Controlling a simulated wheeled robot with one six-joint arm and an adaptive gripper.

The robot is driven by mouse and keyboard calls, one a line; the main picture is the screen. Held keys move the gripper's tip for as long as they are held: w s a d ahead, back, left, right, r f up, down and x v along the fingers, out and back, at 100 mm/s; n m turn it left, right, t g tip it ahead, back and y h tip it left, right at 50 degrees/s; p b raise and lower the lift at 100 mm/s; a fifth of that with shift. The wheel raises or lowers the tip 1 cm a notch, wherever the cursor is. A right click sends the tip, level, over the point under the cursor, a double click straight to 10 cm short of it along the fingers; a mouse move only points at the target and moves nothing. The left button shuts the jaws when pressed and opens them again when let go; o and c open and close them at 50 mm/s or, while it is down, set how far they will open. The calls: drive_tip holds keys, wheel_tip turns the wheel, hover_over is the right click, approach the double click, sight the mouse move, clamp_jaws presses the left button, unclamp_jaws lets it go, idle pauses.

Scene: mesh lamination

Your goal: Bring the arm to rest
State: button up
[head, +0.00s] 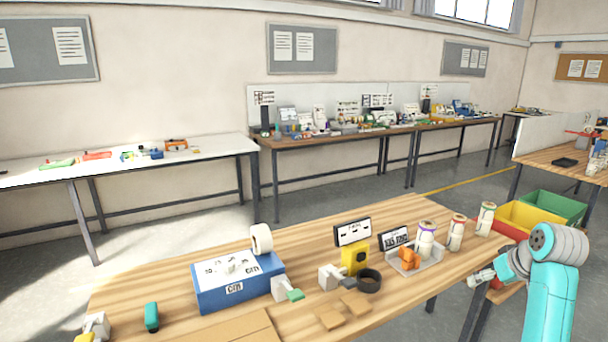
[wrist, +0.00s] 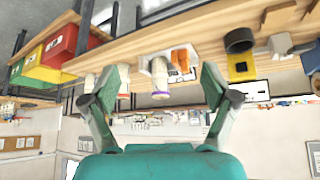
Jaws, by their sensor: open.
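My gripper (head: 484,275) is at the right in the head view, at the end of my teal arm, beside the right end of the wooden table (head: 390,290). In the wrist view, which looks upside down, my gripper (wrist: 162,82) shows two grey-green fingers spread apart with nothing held between them. White bottles (wrist: 160,78) on the table appear behind the gap between the fingers, apart from them.
The table holds a blue box (head: 238,285), a white roll (head: 261,239), a yellow device (head: 354,260), a black ring (head: 369,281) and bottles (head: 456,232). Red, yellow (head: 525,218) and green (head: 556,206) bins stand behind my arm. Open floor lies behind the table.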

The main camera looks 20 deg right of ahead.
drive_tip(key=a+f+t, duration=0.2)
drive_tip(key=a+f, duration=1.9)
drive_tip(key=f, duration=0.1)
drive_tip(key=s+a+f+t, duration=0.2)
drive_tip(key=s+a+f, duration=0.3)
drive_tip(key=a, duration=0.4)
drive_tip(key=s+a+r+n+t, duration=0.1)
drive_tip(key=s+a+n+t, duration=0.1)
drive_tip(key=s+a, duration=1.15)
drive_tip(key=s+a+r+n+t+y, duration=0.2)
drive_tip(key=s+a+r, duration=0.1)
drive_tip(key=s+r, duration=0.8)
drive_tip(key=s, duration=0.4)
drive_tip(key=shift+s+a+r+t, duration=0.2)
drive_tip(key=shift+a+t, duration=0.1)
drive_tip(key=shift+a, duration=0.1)
